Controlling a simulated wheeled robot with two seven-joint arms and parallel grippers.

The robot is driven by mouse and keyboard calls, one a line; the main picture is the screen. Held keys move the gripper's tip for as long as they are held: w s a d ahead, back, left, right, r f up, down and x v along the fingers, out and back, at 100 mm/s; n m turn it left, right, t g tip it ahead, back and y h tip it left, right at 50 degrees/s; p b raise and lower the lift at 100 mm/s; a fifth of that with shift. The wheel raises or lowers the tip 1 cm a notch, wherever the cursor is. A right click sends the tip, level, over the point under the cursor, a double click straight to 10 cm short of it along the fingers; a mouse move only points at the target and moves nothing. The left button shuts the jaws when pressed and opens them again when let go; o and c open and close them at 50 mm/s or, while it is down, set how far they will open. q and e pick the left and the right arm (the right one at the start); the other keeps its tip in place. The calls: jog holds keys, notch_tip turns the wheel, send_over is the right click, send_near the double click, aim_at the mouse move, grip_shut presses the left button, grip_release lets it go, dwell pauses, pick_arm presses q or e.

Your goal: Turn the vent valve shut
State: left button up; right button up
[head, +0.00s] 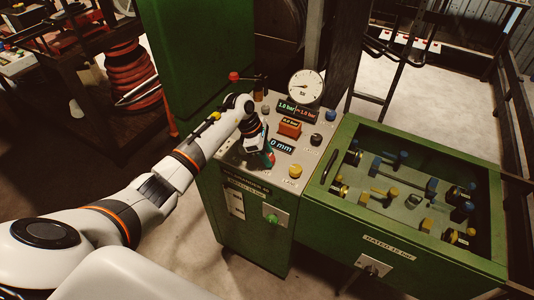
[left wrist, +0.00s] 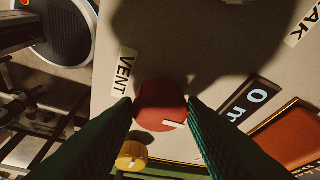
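The vent valve is a red round knob (left wrist: 160,103) with a white pointer mark, beside a VENT label (left wrist: 124,71) on the panel. In the left wrist view my left gripper (left wrist: 161,104) has one dark green finger on each side of the knob, close to its edges. I cannot tell whether the fingers press on it. My right gripper is not in view.
The grey panel (head: 319,128) carries a round gauge (head: 305,87), an orange-red block (head: 290,129) and a yellow knob (head: 295,171). A red-tipped lever (head: 234,76) stands at its back left. A green open tray (head: 344,210) with fittings adjoins on the right.

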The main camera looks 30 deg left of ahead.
pick_arm(q)
jog(key=c, duration=0.5)
jog(key=shift+a+f+n+b, duration=0.1)
jog(key=shift+n+b, duration=0.5)
jog(key=shift+b, duration=0.1)
jog(key=shift+n+t+y+b, duration=0.3)
jog(key=shift+n+t+b, duration=0.1)
jog(key=shift+n+b, duration=0.25)
jog(key=n, duration=0.2)
jog(key=n+t+y+b, duration=0.1)
jog(key=n, duration=0.1)
jog(key=shift+s+d+n, duration=0.15)
jog(key=shift+d+n, duration=0.05)
jog(key=shift+n, duration=0.05)
jog(key=n+t+y+b, duration=0.1)
jog(key=n, duration=0.2)
jog(key=shift+d+n, duration=0.1)
jog(key=shift+n, duration=0.3)
jog(key=n+y+b, duration=0.1)
jog(key=n, duration=0.2)
jog(key=shift+d+y+b, duration=0.1)
jog(key=shift+y+b, duration=0.3)
jog(key=shift+n+y+b, duration=0.7)
jog(key=shift+n+b, duration=0.3)
jog(key=shift+n, duration=1.1)
